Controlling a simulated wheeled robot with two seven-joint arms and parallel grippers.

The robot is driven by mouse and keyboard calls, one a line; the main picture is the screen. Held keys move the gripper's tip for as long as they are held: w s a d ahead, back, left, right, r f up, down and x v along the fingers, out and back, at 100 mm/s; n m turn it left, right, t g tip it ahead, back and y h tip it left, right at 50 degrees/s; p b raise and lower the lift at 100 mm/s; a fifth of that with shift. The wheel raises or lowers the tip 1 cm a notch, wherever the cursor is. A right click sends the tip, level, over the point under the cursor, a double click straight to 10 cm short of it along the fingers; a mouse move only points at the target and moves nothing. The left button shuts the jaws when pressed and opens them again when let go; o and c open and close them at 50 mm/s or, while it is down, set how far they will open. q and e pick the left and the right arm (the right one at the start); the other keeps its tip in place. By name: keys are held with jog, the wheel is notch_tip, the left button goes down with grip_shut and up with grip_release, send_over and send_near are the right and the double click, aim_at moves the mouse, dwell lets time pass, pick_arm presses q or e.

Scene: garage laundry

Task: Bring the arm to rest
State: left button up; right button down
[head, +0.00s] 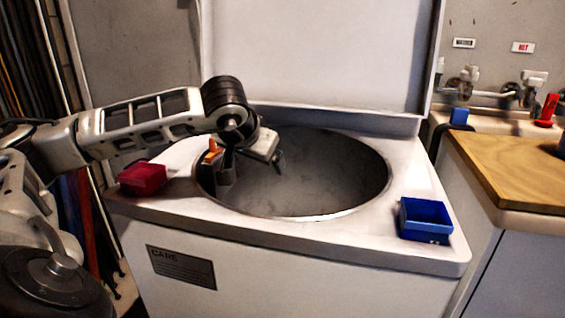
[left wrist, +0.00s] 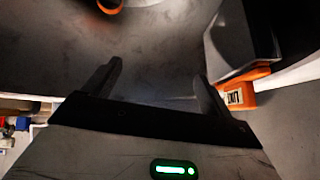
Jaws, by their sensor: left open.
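My left arm reaches in from the left over the open top-loading washer (head: 300,238). Its gripper (head: 277,160) is at the left part of the round drum opening (head: 330,180), pointing down toward the tub. In the left wrist view its two dark fingers (left wrist: 158,85) stand apart, with nothing seen between them. A grey and orange piece (head: 212,155) is beside the gripper at the left rim. An orange part with a dark label (left wrist: 240,94) shows right of the fingers in the wrist view; I cannot tell if they are the same. My right arm is not in view.
A red box (head: 143,178) sits on the washer's left top edge and a blue open bin (head: 425,220) on its right front corner. The raised lid (head: 315,55) stands behind. A wooden counter (head: 515,165) is at right.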

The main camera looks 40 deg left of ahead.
pick_arm(q)
jog(key=shift+r, duration=0.1)
notch_tip(320, 180, down, 8)
jog(key=w+d+h+b, duration=0.1)
jog(key=w+d+b, duration=0.1)
jog(key=b, duration=0.1)
jog(key=shift+m+g, duration=0.3)
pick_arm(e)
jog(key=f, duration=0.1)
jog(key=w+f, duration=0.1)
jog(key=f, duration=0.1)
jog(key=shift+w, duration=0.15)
pick_arm(q)
jog(key=shift+r, duration=0.1)
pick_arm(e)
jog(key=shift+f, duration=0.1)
